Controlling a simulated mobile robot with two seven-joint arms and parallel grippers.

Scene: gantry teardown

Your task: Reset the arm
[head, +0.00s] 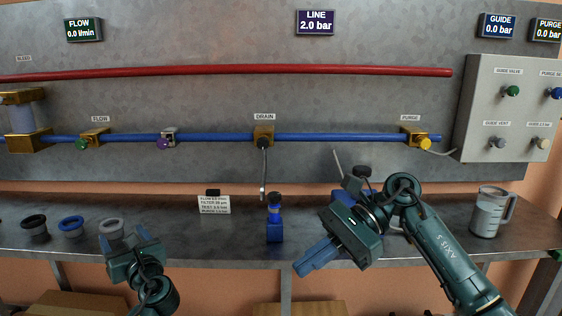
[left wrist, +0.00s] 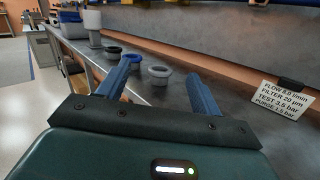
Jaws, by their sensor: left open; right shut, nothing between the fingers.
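My left gripper (head: 125,241) is open and empty near the bench's front edge, in front of a grey ring-topped cup (head: 111,229). In the left wrist view its two blue fingers (left wrist: 160,85) stand apart, with nothing between them but the bench and cups beyond. My right gripper (head: 302,267) is shut with nothing in it, its blue fingers together and pointing down-left past the bench's front edge. My right arm (head: 440,245), marked AXIS 5, reaches in from the lower right and hides part of a blue item with a black knob (head: 362,171).
The drain lever (head: 263,170) hangs from the blue pipe (head: 340,138).

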